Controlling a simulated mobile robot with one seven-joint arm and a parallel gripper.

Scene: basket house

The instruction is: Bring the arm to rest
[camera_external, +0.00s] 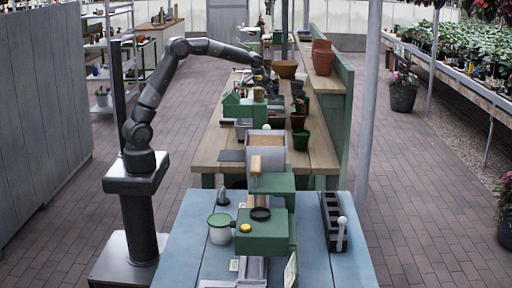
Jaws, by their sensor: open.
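My arm rises from its column at the left and reaches right over the wooden bench. My gripper (264,72) is at the arm's far end, above the far part of the bench near the brown bowl (285,69). It is small in the picture, and nothing can be made out between its fingers. My gripper is open.
The wooden bench (207,150) holds green machines, pots and a grey bin (266,160). The brick floor on both sides is mostly clear.

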